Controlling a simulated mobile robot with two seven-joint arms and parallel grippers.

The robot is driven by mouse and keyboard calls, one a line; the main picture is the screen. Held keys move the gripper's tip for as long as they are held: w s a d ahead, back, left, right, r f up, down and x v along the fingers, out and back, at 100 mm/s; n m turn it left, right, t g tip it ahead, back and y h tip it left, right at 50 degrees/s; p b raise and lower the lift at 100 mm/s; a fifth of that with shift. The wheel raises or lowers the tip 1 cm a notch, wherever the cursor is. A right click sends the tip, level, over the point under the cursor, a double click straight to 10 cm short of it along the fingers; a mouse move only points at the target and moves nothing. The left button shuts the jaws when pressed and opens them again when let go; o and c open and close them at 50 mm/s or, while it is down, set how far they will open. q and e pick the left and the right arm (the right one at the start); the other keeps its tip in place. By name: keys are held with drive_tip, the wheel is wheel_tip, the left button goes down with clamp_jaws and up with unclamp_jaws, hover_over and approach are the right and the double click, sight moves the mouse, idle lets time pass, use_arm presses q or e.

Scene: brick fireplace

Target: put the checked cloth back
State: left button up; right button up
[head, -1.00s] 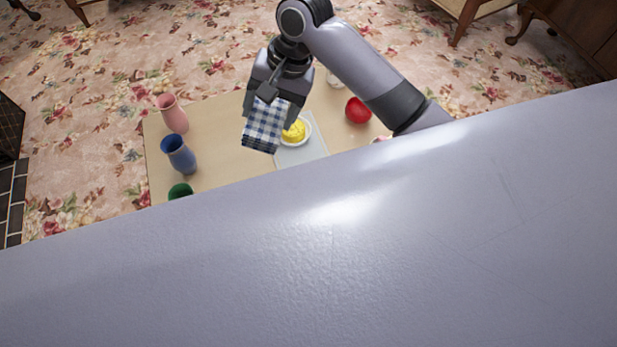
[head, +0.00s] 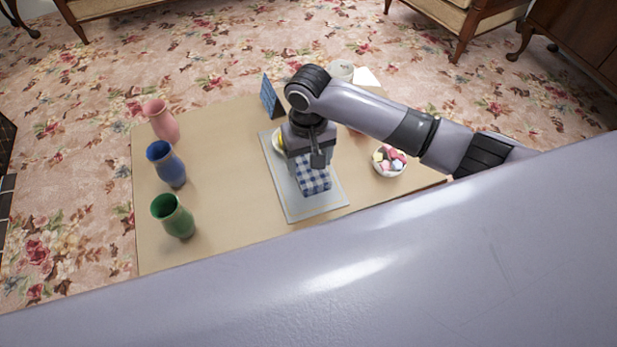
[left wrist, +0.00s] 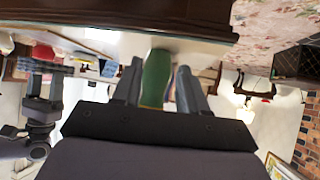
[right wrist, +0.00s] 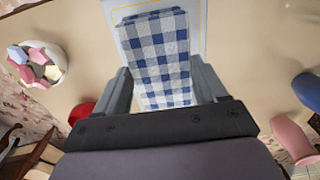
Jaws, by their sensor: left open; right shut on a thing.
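The blue-and-white checked cloth (head: 315,181) is folded and hangs below my right gripper (head: 309,163). The right gripper is shut on it. In the head view the cloth is over the near part of a grey mat (head: 298,210); I cannot tell whether it touches. In the right wrist view the cloth (right wrist: 160,60) lies between the fingers, with the mat (right wrist: 197,20) behind it. My left gripper (left wrist: 157,85) shows only in the left wrist view. It is open, and the green vase (left wrist: 157,78) appears between its fingers.
Pink (head: 161,122), blue (head: 166,165) and green (head: 174,216) vases stand along the table's left side. A bowl of coloured pieces (head: 388,161) is right of the mat. A blue panel (head: 271,97) stands behind it. A yellow item (head: 279,143) is partly hidden. Bare tabletop (head: 228,170) lies left of the mat.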

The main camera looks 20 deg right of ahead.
sight(308, 174)
drive_tip(key=shift+f, duration=1.15)
wheel_tip(308, 174, down, 4)
drive_tip(key=shift+r+b, duration=0.2)
drive_tip(key=shift+b, duration=0.7)
drive_tip(key=o, duration=0.9)
use_arm(q)
drive_tip(key=shift+w+d+r+t+h, duration=0.2)
drive_tip(key=shift+w+d+r, duration=0.15)
drive_tip(key=shift+d+r, duration=0.15)
drive_tip(key=shift+w+d+r+t+h, duration=0.1)
drive_tip(key=shift+w+d+r+t, duration=0.1)
drive_tip(key=shift+w+d+r, duration=0.25)
use_arm(e)
drive_tip(key=shift+o, duration=0.2)
use_arm(q)
drive_tip(key=shift+s+d+f, duration=0.1)
